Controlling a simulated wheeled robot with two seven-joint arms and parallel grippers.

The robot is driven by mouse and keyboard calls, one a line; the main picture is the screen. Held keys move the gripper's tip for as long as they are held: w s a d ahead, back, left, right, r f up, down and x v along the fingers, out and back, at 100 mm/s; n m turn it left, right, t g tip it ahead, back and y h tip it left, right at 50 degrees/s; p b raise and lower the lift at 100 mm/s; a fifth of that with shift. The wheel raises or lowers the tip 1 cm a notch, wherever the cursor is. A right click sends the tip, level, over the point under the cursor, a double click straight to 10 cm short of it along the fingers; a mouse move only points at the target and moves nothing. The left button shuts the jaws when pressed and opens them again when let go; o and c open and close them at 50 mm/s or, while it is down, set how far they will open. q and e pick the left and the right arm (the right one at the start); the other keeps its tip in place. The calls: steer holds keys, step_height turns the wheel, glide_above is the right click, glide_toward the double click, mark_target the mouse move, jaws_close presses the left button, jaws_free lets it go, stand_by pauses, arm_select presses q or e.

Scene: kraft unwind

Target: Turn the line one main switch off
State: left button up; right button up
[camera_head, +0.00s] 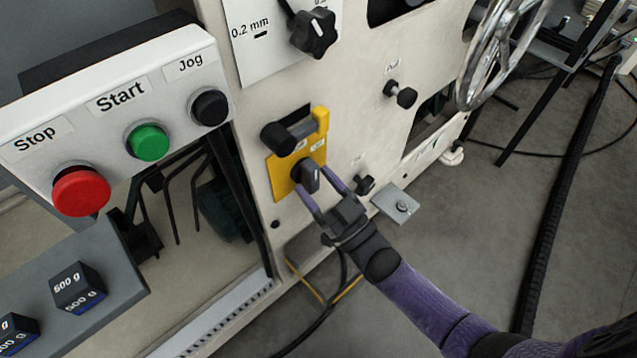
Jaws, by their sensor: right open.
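The main switch (309,177) is a dark rotary knob on a yellow plate (283,181) on the cream machine panel. A black cylinder and a yellow hasp sit at the top of the plate. My right gripper (319,193) comes in from the lower right, with its two purple fingers open on either side of the knob. I cannot tell whether the fingers touch it. The small print on the plate is too small to read. My left gripper is not in view.
A control box at left carries red Stop (81,191), green Start (148,142) and black Jog (210,108) buttons. Black knobs (314,32), (400,94) and a chrome handwheel (497,50) are above and right. Weights (78,288) lie lower left.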

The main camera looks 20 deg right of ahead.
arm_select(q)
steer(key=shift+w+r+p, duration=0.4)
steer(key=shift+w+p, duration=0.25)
arm_select(e)
steer(key=v, duration=1)
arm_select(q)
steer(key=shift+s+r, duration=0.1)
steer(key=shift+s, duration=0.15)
arm_select(e)
steer(key=shift+f, duration=0.1)
